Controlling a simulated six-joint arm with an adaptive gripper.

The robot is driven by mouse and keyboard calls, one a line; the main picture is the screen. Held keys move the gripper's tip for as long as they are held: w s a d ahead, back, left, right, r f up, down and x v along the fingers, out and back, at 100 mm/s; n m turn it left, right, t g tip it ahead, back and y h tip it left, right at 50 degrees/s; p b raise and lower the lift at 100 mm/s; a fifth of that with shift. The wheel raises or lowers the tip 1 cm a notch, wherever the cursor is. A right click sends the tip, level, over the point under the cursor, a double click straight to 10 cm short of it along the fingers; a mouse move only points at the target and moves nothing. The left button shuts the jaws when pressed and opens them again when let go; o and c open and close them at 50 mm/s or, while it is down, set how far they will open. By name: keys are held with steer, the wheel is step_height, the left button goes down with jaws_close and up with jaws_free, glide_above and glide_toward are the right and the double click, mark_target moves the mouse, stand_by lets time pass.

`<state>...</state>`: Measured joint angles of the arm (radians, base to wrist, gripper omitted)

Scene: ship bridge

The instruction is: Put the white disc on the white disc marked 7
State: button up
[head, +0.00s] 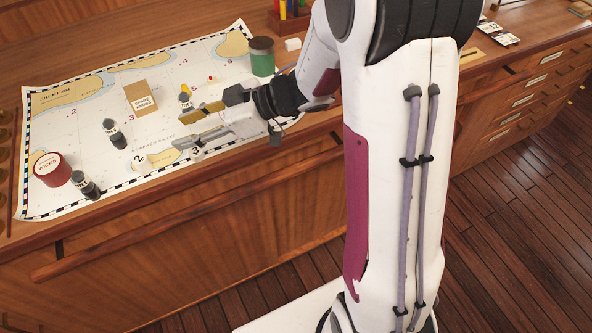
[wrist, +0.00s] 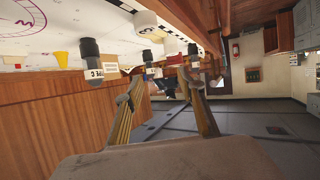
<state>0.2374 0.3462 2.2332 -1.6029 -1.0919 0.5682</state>
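In the head view, a small white disc with a dark mark like a 2 (head: 139,163) lies near the chart's front edge. Another white piece with a mark like a 3 (head: 196,154) sits just below my gripper (head: 181,130). I cannot make out a 7 on either, and no plain white disc is clear. In the wrist view, a white round piece with a dark mark (wrist: 147,27) shows beyond the fingers.
A white block (head: 292,44) lies at the back right.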

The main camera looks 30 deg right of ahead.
steer(key=w+d+r+m+t+h, duration=0.3)
steer(key=w+d+r+t+h, duration=0.25)
steer(key=d+r, duration=0.2)
steer(key=s+d+r+m+h, duration=0.5)
steer(key=s+d+m+h, duration=0.25)
steer(key=s+d, duration=0.3)
steer(key=s+a+f+m+g, duration=0.1)
steer(key=s+a+f+g, duration=0.1)
steer(key=s, duration=0.8)
steer(key=s+a+f+m+g+y, duration=0.1)
steer(key=s+a+f+g, duration=0.2)
steer(key=s, duration=0.8)
steer(key=shift+a+f+g, duration=0.15)
steer(key=shift+a+g, duration=0.05)
steer(key=shift+g, duration=0.35)
steer(key=shift+m, duration=0.25)
